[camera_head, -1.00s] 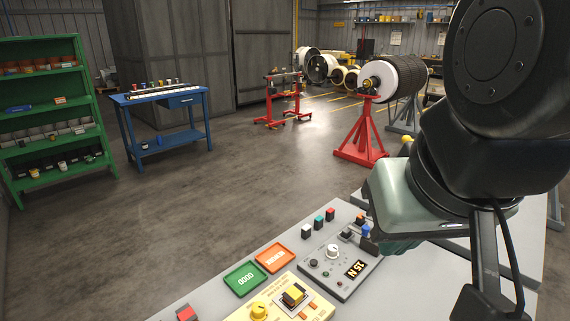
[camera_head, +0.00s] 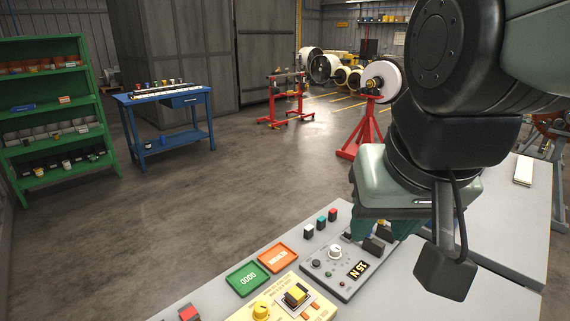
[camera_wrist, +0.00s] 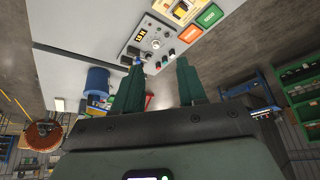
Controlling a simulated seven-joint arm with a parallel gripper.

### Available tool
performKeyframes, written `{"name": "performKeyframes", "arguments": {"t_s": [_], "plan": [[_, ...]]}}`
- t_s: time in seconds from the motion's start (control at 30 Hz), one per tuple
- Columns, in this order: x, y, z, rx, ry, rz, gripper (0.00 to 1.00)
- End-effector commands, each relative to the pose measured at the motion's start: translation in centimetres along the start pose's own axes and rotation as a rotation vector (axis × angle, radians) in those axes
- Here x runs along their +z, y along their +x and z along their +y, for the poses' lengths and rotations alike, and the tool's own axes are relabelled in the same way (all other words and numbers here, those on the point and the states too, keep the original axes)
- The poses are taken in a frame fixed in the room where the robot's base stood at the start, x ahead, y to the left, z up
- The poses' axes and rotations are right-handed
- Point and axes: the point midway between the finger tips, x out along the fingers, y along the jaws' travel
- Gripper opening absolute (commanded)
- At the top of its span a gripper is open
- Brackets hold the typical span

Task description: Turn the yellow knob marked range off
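A round yellow knob (camera_head: 261,309) sits on a pale yellow panel (camera_head: 275,316) at the bottom of the head view; its marking is too small to read. The panel (camera_wrist: 172,15) shows at the top of the wrist view, where I cannot make out the knob's setting. My gripper (camera_wrist: 160,66) is open and empty, its two green fingers apart. In the head view it is above the bench, right of and beyond the yellow panel, and its fingertips are partly hidden.
A grey box with a white knob (camera_head: 335,252) and a display stands between the panel and my gripper. A red-topped block (camera_head: 188,313) is at the bottom left.

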Motion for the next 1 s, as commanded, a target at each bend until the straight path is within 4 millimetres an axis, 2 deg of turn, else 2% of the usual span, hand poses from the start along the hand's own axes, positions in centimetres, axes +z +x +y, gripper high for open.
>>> {"name": "performKeyframes", "arguments": {"t_s": [0.03, 0.1, 0.13, 0.3, 0.43, 0.57, 0.7, 0.8, 0.9, 1.0], "plan": [[-1.1, 1.2, -0.6, -0.003, 0.008, -0.034, 0.49], [-2.8, 3.1, -1.5, -0.005, 0.03, -0.072, 0.6], [-3.5, 4.0, -2.0, -0.006, 0.04, -0.088, 0.61], [-6.5, 9.8, -5.1, -0.005, 0.095, -0.176, 0.61], [-7.6, 15.1, -7.8, 0.004, 0.137, -0.244, 0.61], [-7.5, 20.9, -10.8, 0.019, 0.175, -0.312, 0.61], [-6.1, 27.0, -13.8, 0.04, 0.216, -0.378, 0.61], [-4.9, 30.4, -15.3, 0.054, 0.24, -0.411, 0.61], [-3.8, 32.5, -16.2, 0.065, 0.256, -0.432, 0.61], [-3.3, 33.7, -16.7, 0.07, 0.266, -0.442, 0.61]]}}
